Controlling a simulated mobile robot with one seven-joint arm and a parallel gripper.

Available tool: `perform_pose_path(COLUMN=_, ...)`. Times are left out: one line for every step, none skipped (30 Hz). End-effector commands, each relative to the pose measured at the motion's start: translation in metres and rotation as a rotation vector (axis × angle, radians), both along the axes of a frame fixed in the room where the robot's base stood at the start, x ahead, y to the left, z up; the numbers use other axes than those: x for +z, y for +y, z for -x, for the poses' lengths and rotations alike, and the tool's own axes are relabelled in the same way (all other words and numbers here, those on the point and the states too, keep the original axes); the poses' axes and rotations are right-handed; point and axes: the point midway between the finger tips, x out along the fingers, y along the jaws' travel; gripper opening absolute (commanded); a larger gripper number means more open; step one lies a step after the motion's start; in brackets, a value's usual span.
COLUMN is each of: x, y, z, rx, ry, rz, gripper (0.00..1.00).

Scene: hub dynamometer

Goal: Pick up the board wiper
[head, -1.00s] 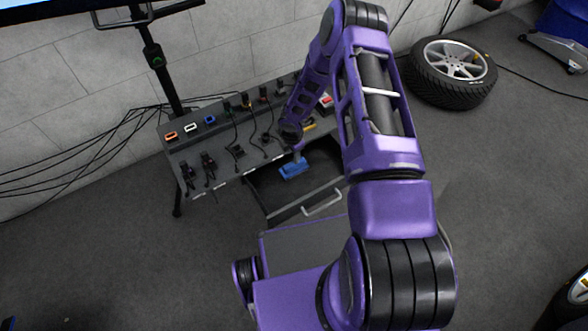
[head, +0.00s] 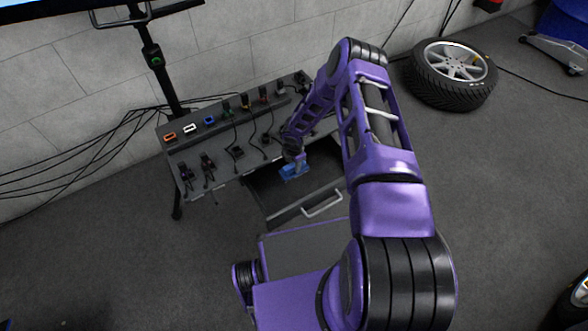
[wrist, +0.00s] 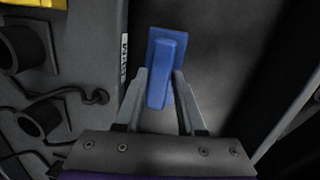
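The board wiper (head: 292,174) is blue, with a flat pad and a raised handle. It sits in the open dark drawer (head: 252,187) under the table. In the wrist view the wiper (wrist: 169,50) lies lengthwise, its handle pointing toward my gripper. My gripper (wrist: 161,74) is open, with one grey finger on each side of the handle. The left finger appears slightly apart from it; I cannot tell whether the right finger touches. In the head view my gripper (head: 295,161) is low over the drawer, right at the wiper, and partly hides it.
The grey table (head: 222,158) above the drawer carries several small coloured devices and cables. The drawer front has a metal handle (head: 322,203) facing me. A black stand (head: 160,75) rises behind the table.

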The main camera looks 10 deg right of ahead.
Motion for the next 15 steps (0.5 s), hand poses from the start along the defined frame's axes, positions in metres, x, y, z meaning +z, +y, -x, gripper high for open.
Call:
perform_pose_path(x=0.0001, y=0.0, z=0.0001, rx=0.0, ry=0.0, rz=0.0, gripper=0.27)
perform_pose_path(x=0.0001, y=0.0, z=0.0001, rx=0.0, ry=0.0, rz=0.0, gripper=0.22)
perform_pose_path(x=0.0001, y=-0.0001, z=0.0002, rx=0.0, ry=0.0, rz=0.0, gripper=0.15)
perform_pose_path(x=0.0, y=-0.0001, z=0.0002, rx=0.0, ry=0.0, rz=0.0, gripper=0.09)
perform_pose_path(x=0.0, y=0.0, z=0.0002, rx=0.0, ry=0.0, rz=0.0, gripper=0.04)
perform_pose_path(x=-0.0001, y=0.0, z=0.0003, rx=0.0, ry=0.001, rz=0.0, gripper=0.0)
perform_pose_path(x=-0.0001, y=0.0, z=0.0003, rx=0.0, ry=0.001, rz=0.0, gripper=0.0)
perform_pose_path(x=-0.0001, y=0.0, z=0.0003, rx=0.0, ry=0.001, rz=0.0, gripper=0.0)
perform_pose_path(x=-0.0002, y=0.0001, z=0.0003, rx=0.0, ry=0.001, rz=0.0, gripper=0.0)
perform_pose_path(x=-0.0002, y=0.0, z=0.0004, rx=0.0, ry=0.001, rz=0.0, gripper=0.0)
perform_pose_path(x=-0.0003, y=0.0, z=0.0004, rx=0.0, ry=0.001, rz=0.0, gripper=0.0)
perform_pose_path(x=-0.0004, y=0.0, z=0.0005, rx=0.0, ry=0.001, rz=0.0, gripper=0.0)
perform_pose_path(x=-0.0004, y=0.0, z=0.0006, rx=0.0, ry=0.001, rz=0.0, gripper=0.0)
perform_pose_path(x=-0.0005, y=0.0, z=0.0007, rx=0.0, ry=0.001, rz=0.0, gripper=0.0)
perform_pose_path(x=-0.0004, y=0.0, z=0.0006, rx=0.0, ry=0.001, rz=0.0, gripper=0.0)
